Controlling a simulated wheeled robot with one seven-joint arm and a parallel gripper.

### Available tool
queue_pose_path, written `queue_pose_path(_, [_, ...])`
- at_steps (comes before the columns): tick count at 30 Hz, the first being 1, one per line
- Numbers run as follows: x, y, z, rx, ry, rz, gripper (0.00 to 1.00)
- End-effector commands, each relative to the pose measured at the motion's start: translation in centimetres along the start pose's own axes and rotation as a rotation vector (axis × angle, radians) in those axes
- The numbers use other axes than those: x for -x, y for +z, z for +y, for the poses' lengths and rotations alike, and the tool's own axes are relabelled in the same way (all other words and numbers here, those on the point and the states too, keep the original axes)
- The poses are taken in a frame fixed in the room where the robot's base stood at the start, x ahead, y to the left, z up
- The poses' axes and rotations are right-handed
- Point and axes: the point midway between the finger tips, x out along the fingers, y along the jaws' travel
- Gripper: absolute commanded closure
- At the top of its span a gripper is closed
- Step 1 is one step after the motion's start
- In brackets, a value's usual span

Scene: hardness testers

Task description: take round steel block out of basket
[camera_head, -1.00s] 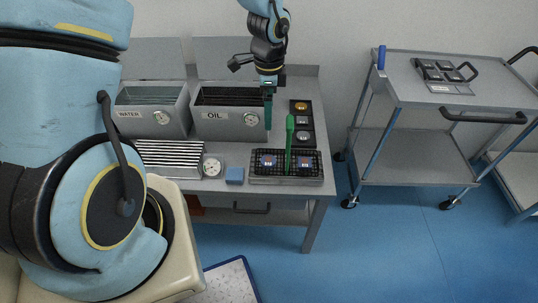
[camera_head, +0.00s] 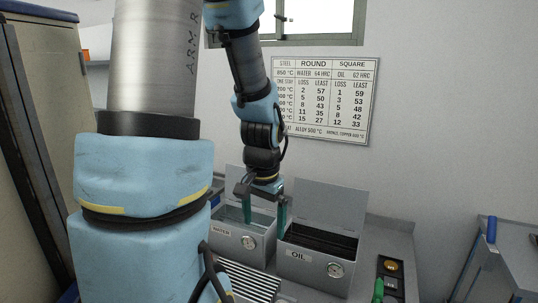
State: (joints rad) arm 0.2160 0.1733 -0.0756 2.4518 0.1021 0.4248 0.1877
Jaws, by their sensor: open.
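My gripper (camera_head: 264,212) hangs down from the arm with its two green fingers spread wide and nothing between them. It is over the WATER and OIL tanks, the left finger overlapping the WATER tank (camera_head: 241,243) and the right finger overlapping the near left end of the OIL tank (camera_head: 314,264). A green upright handle (camera_head: 378,291) shows at the bottom edge, to the right of the gripper. The basket is out of view below the frame. No round steel block is visible in this view.
Both tanks have raised grey lids and dial gauges. A ribbed rack (camera_head: 250,280) lies in front of them. A black holder (camera_head: 391,270) with a brass disc stands on the right. A chart (camera_head: 323,98) hangs on the wall. A grey cart (camera_head: 508,255) stands far right.

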Motion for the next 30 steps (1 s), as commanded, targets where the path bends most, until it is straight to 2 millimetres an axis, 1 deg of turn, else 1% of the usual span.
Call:
queue_pose_path(1, [0.6, 1.6, -1.3, 0.135, -0.004, 0.014, 0.00])
queue_pose_path(3, [1.3, 3.3, -2.4, 0.284, -0.002, 0.027, 0.00])
queue_pose_path(5, [1.6, 4.2, -2.9, 0.375, 0.001, 0.035, 0.00])
queue_pose_path(7, [1.9, 4.9, -3.3, 0.442, 0.003, 0.042, 0.07])
queue_pose_path(12, [2.0, 5.3, -3.4, 0.478, 0.005, 0.044, 0.26])
queue_pose_path(13, [2.0, 5.2, -3.4, 0.476, 0.005, 0.044, 0.28])
queue_pose_path(15, [1.5, 4.8, -3.1, 0.460, 0.008, 0.041, 0.28])
queue_pose_path(17, [0.6, 3.9, -2.5, 0.428, 0.015, 0.036, 0.28])
queue_pose_path(20, [-2.0, 1.4, -0.6, 0.337, 0.034, 0.021, 0.28])
queue_pose_path(23, [-5.9, -2.1, 2.8, 0.206, 0.054, 0.000, 0.28])
queue_pose_path(24, [-7.6, -3.4, 4.5, 0.147, 0.060, -0.010, 0.28])
queue_pose_path(26, [-10.1, -5.1, 7.2, 0.064, 0.067, -0.023, 0.28])
queue_pose_path(27, [-11.8, -6.1, 9.1, 0.008, 0.070, -0.031, 0.28])
queue_pose_path(29, [-14.3, -7.3, 11.9, -0.072, 0.073, -0.043, 0.28])
queue_pose_path(30, [-15.8, -7.9, 13.7, -0.124, 0.073, -0.049, 0.28])
